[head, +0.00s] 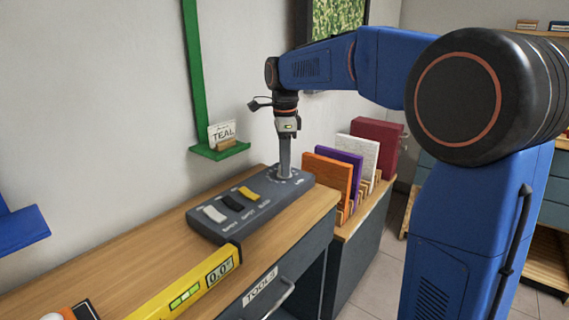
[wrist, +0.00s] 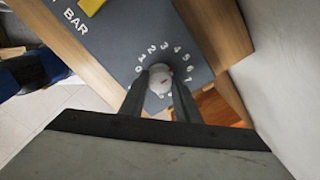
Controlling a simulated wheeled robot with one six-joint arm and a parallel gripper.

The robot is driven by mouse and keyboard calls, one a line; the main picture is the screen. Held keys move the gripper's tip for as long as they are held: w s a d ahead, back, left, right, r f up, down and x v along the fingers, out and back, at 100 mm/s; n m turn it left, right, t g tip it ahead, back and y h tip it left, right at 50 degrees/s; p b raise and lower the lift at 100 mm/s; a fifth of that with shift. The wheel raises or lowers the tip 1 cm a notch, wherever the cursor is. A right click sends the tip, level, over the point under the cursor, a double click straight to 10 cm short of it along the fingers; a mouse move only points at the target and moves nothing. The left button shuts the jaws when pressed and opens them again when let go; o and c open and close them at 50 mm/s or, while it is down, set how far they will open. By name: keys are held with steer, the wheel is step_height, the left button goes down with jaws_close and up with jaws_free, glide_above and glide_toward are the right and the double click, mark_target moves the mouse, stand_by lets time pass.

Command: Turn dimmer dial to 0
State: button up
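The dimmer dial (wrist: 160,77) is a pale round knob with a small red mark on a dark grey control panel (head: 212,231). White numerals ring it in the wrist view, with 0 at the left and 7 at the right. The red mark lies roughly crosswise; I cannot tell which numeral it points at. My gripper (wrist: 160,88) reaches down over the dial with one dark finger close against each side, and looks shut on it. In the head view my gripper (head: 285,160) stands upright at the panel's far end and hides the dial.
White, black and yellow switches (head: 231,202) sit on the same panel. A yellow level (head: 185,292) lies in front on the wooden counter (head: 120,265). Upright coloured boards (head: 330,172) stand right of the panel. A green wall shelf (head: 222,150) holds a TEAL card.

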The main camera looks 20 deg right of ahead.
steer(key=shift+c, duration=0.9)
steer(key=shift+n, duration=0.3)
steer(key=n, duration=1.2)
steer(key=shift+n, duration=0.3)
steer(key=n, duration=0.3)
steer(key=shift+n, duration=0.3)
steer(key=n, duration=0.3)
steer(key=shift+n, duration=0.3)
steer(key=n, duration=0.6)
steer(key=shift+n, duration=0.4)
